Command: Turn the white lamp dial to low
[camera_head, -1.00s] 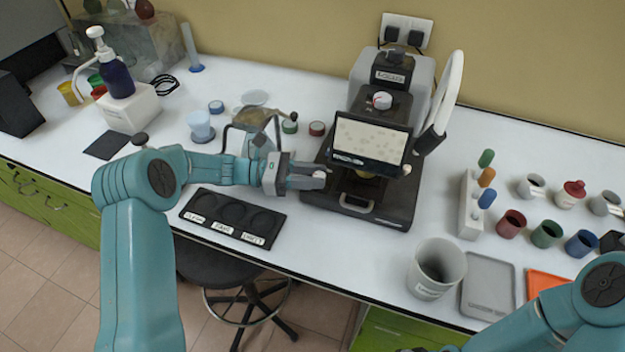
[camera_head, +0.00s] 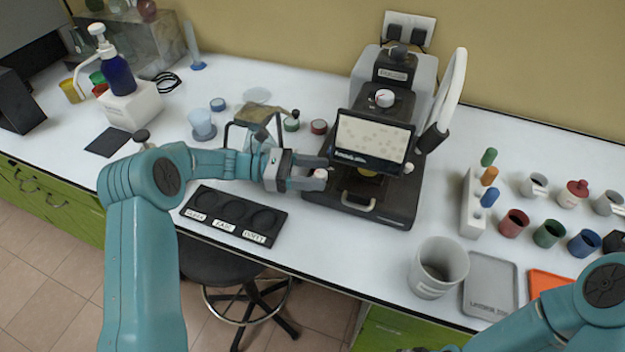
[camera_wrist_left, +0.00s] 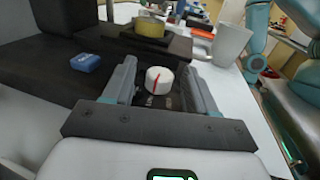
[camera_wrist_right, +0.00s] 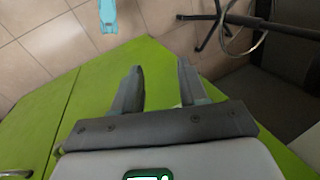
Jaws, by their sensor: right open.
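The white lamp dial (camera_wrist_left: 159,81) with a red pointer line sits low on the left side of the dark microscope (camera_head: 400,190). In the left wrist view its red line runs nearly straight up and down. My left gripper (camera_wrist_left: 157,82) is open, with one finger on each side of the dial and a gap visible on both sides. In the head view the dial (camera_head: 320,173) shows at the tips of my left gripper (camera_head: 314,172). My right gripper (camera_wrist_right: 158,80) is open and empty, in front of the green cabinet.
Another white dial (camera_head: 385,98) with a red mark is on top of the microscope, above its screen (camera_head: 372,139). A black three-well tray (camera_head: 232,217) lies near the table edge below my left forearm. A grey cup (camera_head: 438,267) stands to the right.

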